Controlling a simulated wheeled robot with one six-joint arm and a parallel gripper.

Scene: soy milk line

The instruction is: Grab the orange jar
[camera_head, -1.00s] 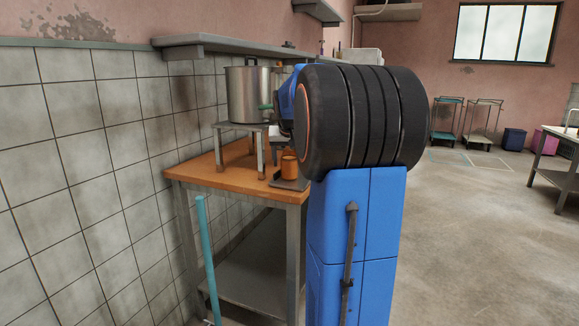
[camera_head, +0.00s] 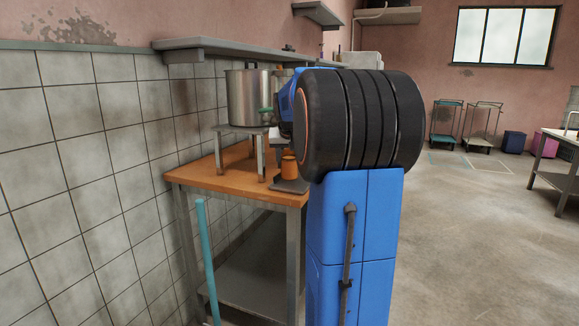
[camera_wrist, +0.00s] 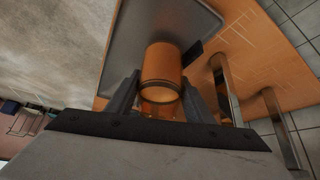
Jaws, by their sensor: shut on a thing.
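The orange jar (camera_wrist: 161,66) is between the two fingers of my gripper (camera_wrist: 160,98) in the wrist view, and the fingers are shut on it. In the head view the orange jar (camera_head: 289,168) appears over a dark grey tray (camera_head: 290,186) at the front right of the wooden table (camera_head: 215,178). The tray also fills the area behind the jar in the wrist view (camera_wrist: 130,45). My arm hides the gripper in the head view. I cannot tell whether the jar touches the tray.
A large steel pot (camera_head: 248,97) stands on a metal stand (camera_head: 262,155) on the table, left of the jar. A grey wall shelf (camera_head: 235,47) runs above. A teal pole (camera_head: 207,260) stands before the table. The floor to the right is open.

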